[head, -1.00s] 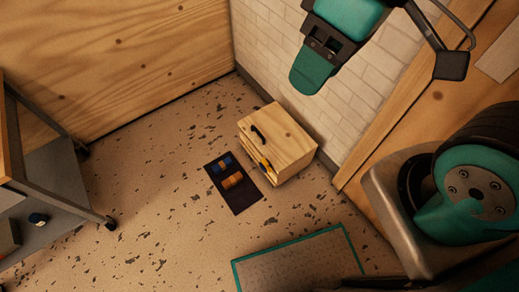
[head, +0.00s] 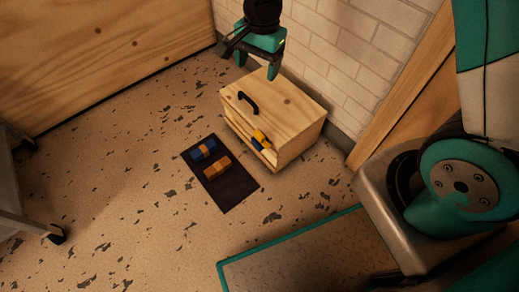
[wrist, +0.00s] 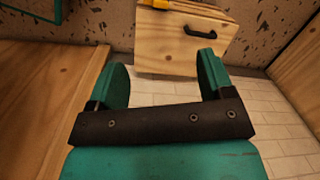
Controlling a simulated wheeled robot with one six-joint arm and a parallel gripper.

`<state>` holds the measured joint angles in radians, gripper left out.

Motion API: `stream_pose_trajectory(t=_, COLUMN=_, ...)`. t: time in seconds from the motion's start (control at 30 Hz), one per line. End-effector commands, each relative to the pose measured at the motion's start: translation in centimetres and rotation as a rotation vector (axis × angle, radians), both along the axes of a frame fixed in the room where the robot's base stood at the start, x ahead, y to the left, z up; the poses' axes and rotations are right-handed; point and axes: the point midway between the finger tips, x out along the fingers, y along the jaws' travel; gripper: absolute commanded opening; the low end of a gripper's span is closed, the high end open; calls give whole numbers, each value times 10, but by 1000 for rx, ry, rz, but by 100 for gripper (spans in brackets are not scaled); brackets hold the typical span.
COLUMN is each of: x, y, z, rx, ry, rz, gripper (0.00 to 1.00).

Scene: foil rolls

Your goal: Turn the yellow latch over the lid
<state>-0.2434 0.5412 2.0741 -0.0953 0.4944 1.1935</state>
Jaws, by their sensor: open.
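A wooden box (head: 293,112) stands on the floor against the white brick wall, with a black handle (head: 248,102) on its lid. The yellow latch (head: 262,137) is at the box's front edge. In the wrist view the box lid (wrist: 175,50) lies beyond the fingers, with the handle (wrist: 206,33) on it. Part of the yellow latch (wrist: 215,4) shows at the top edge there. My gripper (head: 257,67) is open and empty, above the back part of the box. It also shows in the wrist view (wrist: 163,75), its two teal fingers spread apart.
A dark mat (head: 225,187) with blue and orange rolls lies on the floor in front of the box. A teal-edged panel (head: 300,250) is nearer to me. A grey cart (head: 15,190) stands at the left. The floor between is clear.

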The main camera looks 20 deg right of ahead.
Motion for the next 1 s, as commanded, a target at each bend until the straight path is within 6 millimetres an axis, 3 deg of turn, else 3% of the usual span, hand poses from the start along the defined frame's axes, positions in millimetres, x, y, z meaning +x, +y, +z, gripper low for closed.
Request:
stream_pose_trajectory(t=0.03, x=7, y=-3, z=-52, rx=-18, ry=13, rz=-67, gripper=74)
stream_pose_trajectory(t=0.1, x=15, y=-7, z=-87, rx=-39, ry=19, rz=-157, gripper=74)
stream_pose_trajectory(t=0.2, x=24, y=-12, z=-123, rx=-63, ry=24, rz=-257, gripper=74)
stream_pose_trajectory(t=0.3, x=29, y=-16, z=-144, rx=-79, ry=24, rz=-321, gripper=74)
stream_pose_trajectory(t=0.57, x=31, y=-18, z=-174, rx=-88, ry=26, rz=-356, gripper=74)
stream_pose_trajectory(t=1.0, x=30, y=-17, z=-274, rx=-87, ry=26, rz=-353, gripper=74)
